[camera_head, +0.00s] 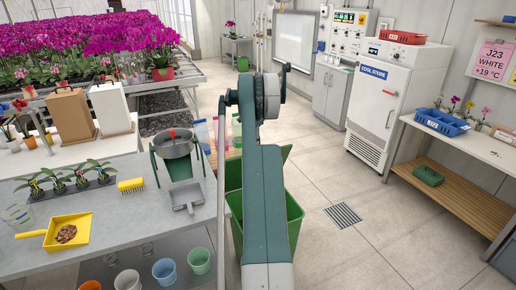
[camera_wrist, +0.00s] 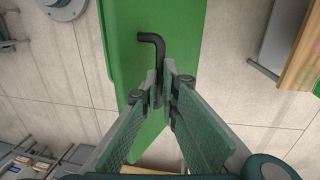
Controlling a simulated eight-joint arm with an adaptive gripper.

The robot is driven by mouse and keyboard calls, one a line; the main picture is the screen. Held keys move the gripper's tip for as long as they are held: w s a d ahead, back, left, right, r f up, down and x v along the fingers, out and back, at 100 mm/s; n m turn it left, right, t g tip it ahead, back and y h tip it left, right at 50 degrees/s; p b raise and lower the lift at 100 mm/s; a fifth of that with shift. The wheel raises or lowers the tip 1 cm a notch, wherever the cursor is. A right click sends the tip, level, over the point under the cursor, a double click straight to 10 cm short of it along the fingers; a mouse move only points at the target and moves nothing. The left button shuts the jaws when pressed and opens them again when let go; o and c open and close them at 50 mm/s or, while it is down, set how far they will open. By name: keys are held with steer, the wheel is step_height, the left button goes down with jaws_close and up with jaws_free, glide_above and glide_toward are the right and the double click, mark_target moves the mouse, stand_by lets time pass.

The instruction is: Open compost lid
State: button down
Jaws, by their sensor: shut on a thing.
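The green compost bin (camera_head: 294,220) stands on the floor beyond the grey bench, largely hidden behind my arm in the head view. In the wrist view its green lid (camera_wrist: 125,45) fills the middle, with a dark bent bar handle (camera_wrist: 152,39) on it. My gripper (camera_wrist: 164,94) is shut on the lower part of this handle, which shows between its fingertips. My gripper is hidden behind my arm in the head view. How far the lid is tilted is hard to tell.
The grey bench (camera_head: 150,227) at left holds a sieve stand (camera_head: 174,144), a grey scoop (camera_head: 187,197) and a yellow scoop (camera_head: 84,222), close to the bin. Open tiled floor (camera_head: 330,180) with a drain grate (camera_head: 343,215) lies at right.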

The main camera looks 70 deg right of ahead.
steer(key=w+d+f+g+y+p, duration=0.1)
steer(key=w+d, duration=0.3)
steer(key=w, duration=0.1)
stand_by(0.7)
steer(key=shift+w+d, duration=0.1)
steer(key=c, duration=2.1)
jaws_free()
steer(key=shift+w+d+f, duration=0.15)
steer(key=shift+d+f, duration=0.05)
steer(key=shift+f, duration=0.15)
steer(key=shift+w+d+f, duration=0.1)
steer(key=shift+d+f, duration=0.05)
steer(key=shift+f, duration=0.05)
steer(key=c, duration=0.4)
steer(key=shift+s+p+v, duration=0.2)
steer(key=shift+p+v, duration=0.1)
steer(key=shift+v, duration=3.7)
steer(key=shift+d, duration=0.1)
steer(key=shift+w+r, duration=0.1)
